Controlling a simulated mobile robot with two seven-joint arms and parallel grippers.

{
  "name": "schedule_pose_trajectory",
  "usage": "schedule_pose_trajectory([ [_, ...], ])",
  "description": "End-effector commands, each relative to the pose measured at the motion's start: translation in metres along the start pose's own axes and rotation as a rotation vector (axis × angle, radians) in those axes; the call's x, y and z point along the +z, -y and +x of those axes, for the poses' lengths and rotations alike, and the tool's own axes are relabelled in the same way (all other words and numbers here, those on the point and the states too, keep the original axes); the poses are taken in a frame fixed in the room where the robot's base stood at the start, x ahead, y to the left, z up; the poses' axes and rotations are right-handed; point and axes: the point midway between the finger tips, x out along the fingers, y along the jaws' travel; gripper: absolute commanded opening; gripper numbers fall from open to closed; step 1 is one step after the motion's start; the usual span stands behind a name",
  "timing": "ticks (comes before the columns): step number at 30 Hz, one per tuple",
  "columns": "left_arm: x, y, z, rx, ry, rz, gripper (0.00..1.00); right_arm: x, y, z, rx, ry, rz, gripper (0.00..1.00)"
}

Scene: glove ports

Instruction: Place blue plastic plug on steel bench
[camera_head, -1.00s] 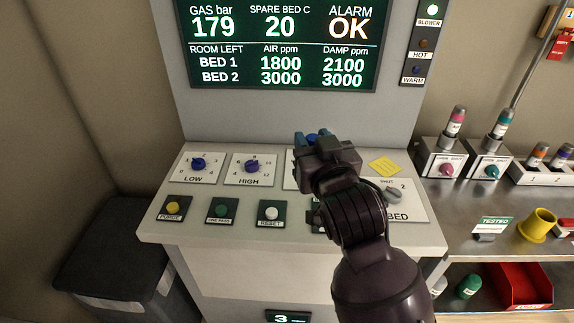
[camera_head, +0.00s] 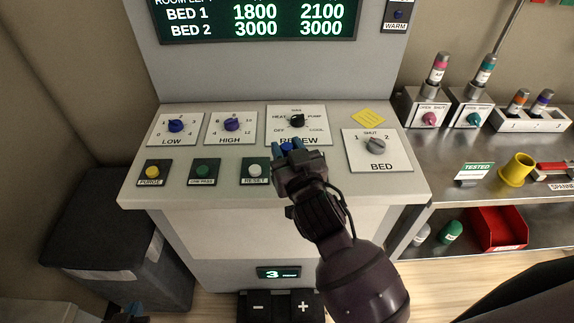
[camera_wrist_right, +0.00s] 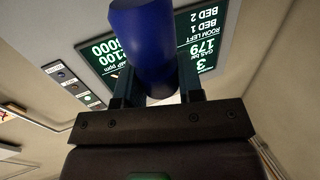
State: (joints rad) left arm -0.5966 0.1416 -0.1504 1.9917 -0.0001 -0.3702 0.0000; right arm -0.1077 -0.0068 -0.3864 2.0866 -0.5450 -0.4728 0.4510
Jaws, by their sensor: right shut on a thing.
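The blue plastic plug (camera_head: 287,146) is held between the fingers of my right gripper (camera_head: 288,153), above the console's front panel near the RENEW label. In the right wrist view the plug (camera_wrist_right: 150,40) stands out from between the two fingers (camera_wrist_right: 155,90) as a thick blue cylinder. My left gripper (camera_head: 128,313) only just shows at the bottom left edge, and its jaws cannot be made out. The steel bench (camera_head: 440,187) is at the right, beside the console and apart from the plug.
The bench carries a yellow cup (camera_head: 516,170), a TESTED sign (camera_head: 475,172) and valve blocks (camera_head: 425,108) at the back. Its front left part is bare. A red bin (camera_head: 497,228) is on the shelf below. The console (camera_head: 180,190) has knobs and buttons.

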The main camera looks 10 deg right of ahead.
Motion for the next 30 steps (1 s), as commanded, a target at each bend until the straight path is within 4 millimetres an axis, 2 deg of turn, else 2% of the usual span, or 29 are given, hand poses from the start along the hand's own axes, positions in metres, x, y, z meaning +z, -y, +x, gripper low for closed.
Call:
schedule_pose_trajectory([
  [4, 0.001, 0.0, 0.001, 0.0, -0.001, 0.0, 0.0, 0.01, 0.0, 0.0, 0.0, 0.001, -0.001, 0.12],
  [12, 0.008, -0.001, 0.004, 0.0, 0.002, 0.0, 0.0, 0.044, 0.0, 0.0, -0.001, 0.001, 0.001, 0.12],
  [26, 0.016, 0.0, 0.002, -0.002, 0.015, 0.0, 0.0, 0.049, 0.0, 0.0, -0.001, -0.001, 0.0, 0.12],
  [27, 0.016, 0.0, 0.002, -0.002, 0.015, 0.0, 0.0, 0.049, 0.0, 0.0, -0.001, -0.001, 0.0, 0.38],
  [30, 0.016, 0.0, 0.002, -0.002, 0.015, 0.0, 0.0, 0.049, 0.0, 0.0, -0.001, -0.001, 0.0, 0.53],
])
